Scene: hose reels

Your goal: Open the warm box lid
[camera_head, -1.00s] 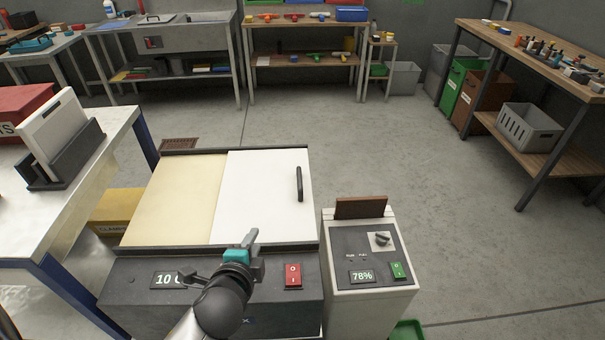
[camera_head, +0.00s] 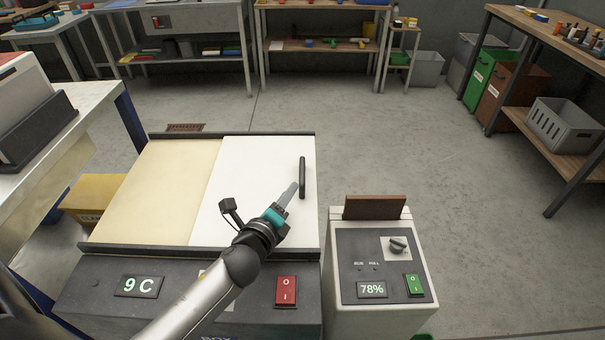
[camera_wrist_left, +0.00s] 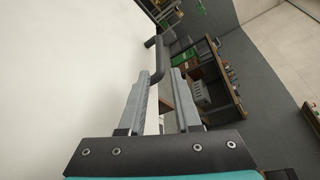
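The warm box (camera_head: 215,292) stands in front of me, with a dark front panel reading 9 C and a red switch. Its top shows a white lid panel (camera_head: 245,205) on the right and a cream panel (camera_head: 170,190) on the left. A black bar handle (camera_head: 302,177) stands near the lid's right edge. My left gripper (camera_head: 291,188) is over the white panel, just left of the handle. In the left wrist view its fingers (camera_wrist_left: 167,72) are apart, with the handle (camera_wrist_left: 160,58) just ahead, near the gap. Contact cannot be told. My right gripper is out of view.
A white control unit (camera_head: 378,308) reading 78%, with a brown flap (camera_head: 375,207), stands close to the box's right. A metal table (camera_head: 70,140) is at the left, with a yellow box (camera_head: 97,195) below. The floor behind is clear.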

